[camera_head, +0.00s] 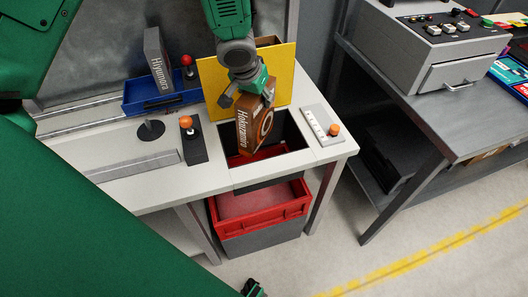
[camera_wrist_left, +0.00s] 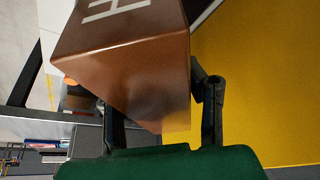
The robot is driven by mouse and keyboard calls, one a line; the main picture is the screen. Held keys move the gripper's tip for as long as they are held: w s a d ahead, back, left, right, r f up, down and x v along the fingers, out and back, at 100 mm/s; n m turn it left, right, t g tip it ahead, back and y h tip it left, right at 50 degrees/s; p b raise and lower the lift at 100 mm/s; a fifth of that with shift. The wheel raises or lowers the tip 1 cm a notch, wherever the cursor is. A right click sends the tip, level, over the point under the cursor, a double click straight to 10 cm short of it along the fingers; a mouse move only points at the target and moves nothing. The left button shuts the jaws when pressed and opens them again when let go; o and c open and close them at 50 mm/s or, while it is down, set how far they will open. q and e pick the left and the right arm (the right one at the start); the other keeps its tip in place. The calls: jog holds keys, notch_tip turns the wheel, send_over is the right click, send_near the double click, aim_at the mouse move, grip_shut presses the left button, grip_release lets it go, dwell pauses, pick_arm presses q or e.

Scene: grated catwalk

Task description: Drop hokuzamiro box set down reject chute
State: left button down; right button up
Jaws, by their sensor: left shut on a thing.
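The Hokuzamiro box set (camera_head: 251,126) is a brown box with white lettering and a round emblem. My left gripper (camera_head: 247,95) is shut on its upper part and holds it tilted over the chute's square opening (camera_head: 288,132) in the bench. In the left wrist view the brown box (camera_wrist_left: 125,62) sits between the two dark fingers (camera_wrist_left: 162,115). The yellow panel (camera_head: 282,76) stands right behind the box. Below the opening is a red bin (camera_head: 262,208). My right gripper cannot be made out; only a small dark part shows at the bottom edge.
A grey Hiyumora box (camera_head: 158,62) stands in a blue tray (camera_head: 146,97) at the back left. A grey console (camera_head: 432,45) is on the table at right.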

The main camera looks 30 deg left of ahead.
aim_at(247, 96)
pick_arm(q)
notch_tip(247, 96, down, 7)
jog(key=b, duration=0.6)
jog(key=shift+w+a, duration=0.1)
jog(key=shift+w, duration=0.05)
jog(key=shift+a, duration=0.5)
jog(key=c, duration=0.9)
grip_release()
jog(key=shift+a, duration=0.1)
jog(key=shift+o, duration=0.2)
jog(key=shift+d, duration=0.4)
jog(key=shift+r, duration=0.3)
jog(key=v, duration=1)
jog(key=shift+a+r, duration=0.1)
jog(key=shift+a, duration=0.2)
jog(key=shift+s+d+r, duration=0.1)
jog(key=shift+s+r, duration=0.2)
jog(key=shift+s, duration=0.05)
jog(key=shift+s+d+r, duration=0.1)
jog(key=shift+d+r, duration=0.1)
pick_arm(e)
notch_tip(247, 96, down, 6)
jog(key=shift+a+f, duration=0.2)
jog(key=shift+a, duration=0.1)
jog(key=shift+w, duration=0.1)
